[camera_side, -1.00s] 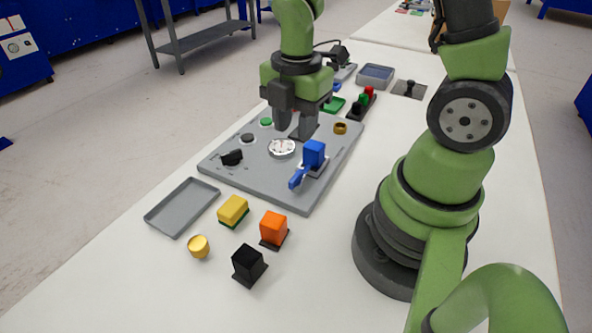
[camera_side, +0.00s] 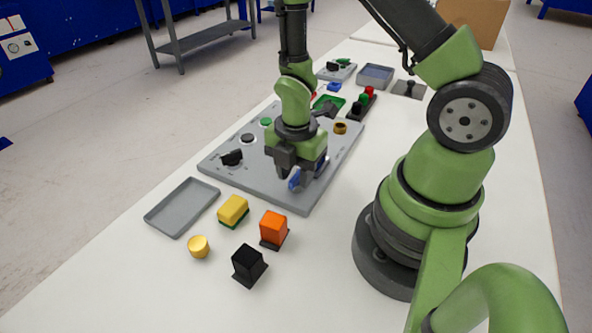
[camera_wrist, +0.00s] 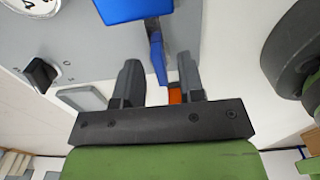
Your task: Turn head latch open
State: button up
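The head latch is a blue block (camera_wrist: 133,10) with a narrow blue lever (camera_wrist: 157,58) pointing toward my gripper in the wrist view. My gripper (camera_wrist: 161,70) is open, with one finger on each side of the lever's end and a gap showing on both sides. In the side view my gripper (camera_side: 297,174) points down over the right front part of the grey panel (camera_side: 240,179).
A black knob (camera_side: 232,157) and a green button (camera_side: 266,121) sit on the panel. In front lie a grey tray (camera_side: 181,207), a yellow block (camera_side: 233,209), an orange block (camera_side: 273,227), a black block (camera_side: 248,263) and a gold cylinder (camera_side: 199,246).

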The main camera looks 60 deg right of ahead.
grip_shut()
jog(key=shift+m, duration=0.4)
jog(key=m, duration=0.8)
jog(key=shift+m, duration=0.3)
jog(key=m, duration=0.4)
jog(key=shift+m, duration=2.2)
